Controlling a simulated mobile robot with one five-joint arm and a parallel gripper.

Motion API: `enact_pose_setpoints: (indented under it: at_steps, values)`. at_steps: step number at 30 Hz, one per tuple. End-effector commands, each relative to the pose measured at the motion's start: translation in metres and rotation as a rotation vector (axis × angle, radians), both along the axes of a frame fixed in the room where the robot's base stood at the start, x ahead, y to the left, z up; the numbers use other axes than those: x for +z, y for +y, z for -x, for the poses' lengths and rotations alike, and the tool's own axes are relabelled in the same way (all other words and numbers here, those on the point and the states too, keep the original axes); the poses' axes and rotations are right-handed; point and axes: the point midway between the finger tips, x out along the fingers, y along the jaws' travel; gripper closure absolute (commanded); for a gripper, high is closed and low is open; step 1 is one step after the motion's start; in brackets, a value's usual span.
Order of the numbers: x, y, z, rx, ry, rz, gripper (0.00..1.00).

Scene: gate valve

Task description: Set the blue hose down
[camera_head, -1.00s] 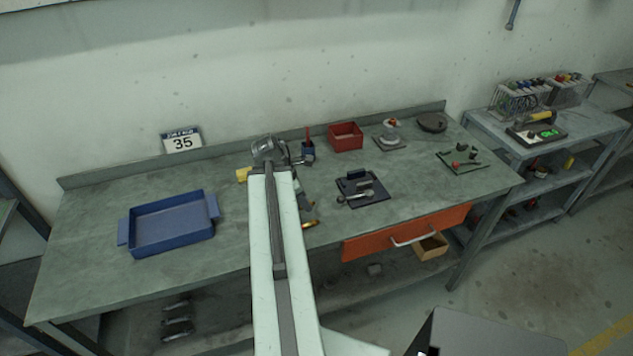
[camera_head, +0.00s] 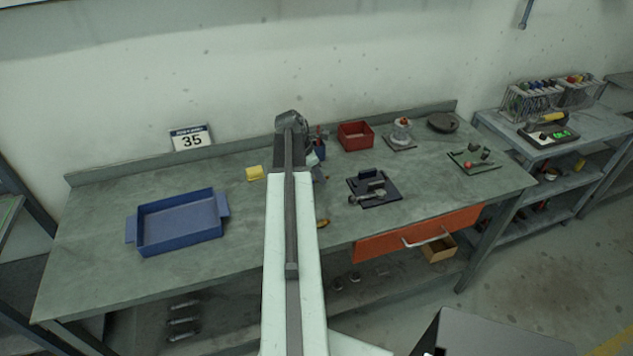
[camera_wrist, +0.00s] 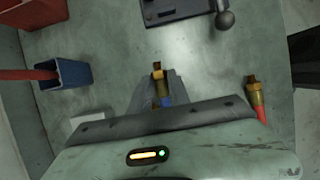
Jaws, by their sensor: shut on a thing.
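My gripper (camera_wrist: 157,92) is shut on the blue hose (camera_wrist: 167,101) in the wrist view. A brass fitting (camera_wrist: 157,70) sticks out between the fingertips, and a little blue shows just behind it. The rest of the hose is hidden by the fingers and the wrist housing. I cannot tell whether it touches the bench. In the head view my arm hides most of the gripper and the hose. The grey-green bench (camera_head: 110,270) lies below.
In the wrist view, a brass fitting with a red end (camera_wrist: 256,95) lies to the right. A blue cup (camera_wrist: 66,76) with a red handle and a red bin (camera_wrist: 35,10) are left. A dark plate (camera_wrist: 175,10) is ahead. A blue tray (camera_head: 180,225) stands left on the bench.

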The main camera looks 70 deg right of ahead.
Motion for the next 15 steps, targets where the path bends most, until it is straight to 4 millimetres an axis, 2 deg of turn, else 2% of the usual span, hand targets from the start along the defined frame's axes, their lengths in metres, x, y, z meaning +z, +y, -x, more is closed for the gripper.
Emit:
enact_pose_setpoints:
  at_steps: [1,4,11,15]
  values:
    - [-0.020,0.000,0.002,-0.004,0.000,-0.001,1.00]
    - [-0.035,0.000,0.004,-0.005,0.000,0.000,1.00]
    - [-0.031,0.002,-0.001,0.002,0.000,-0.001,1.00]
    - [-0.035,0.002,-0.001,0.001,0.000,0.000,1.00]
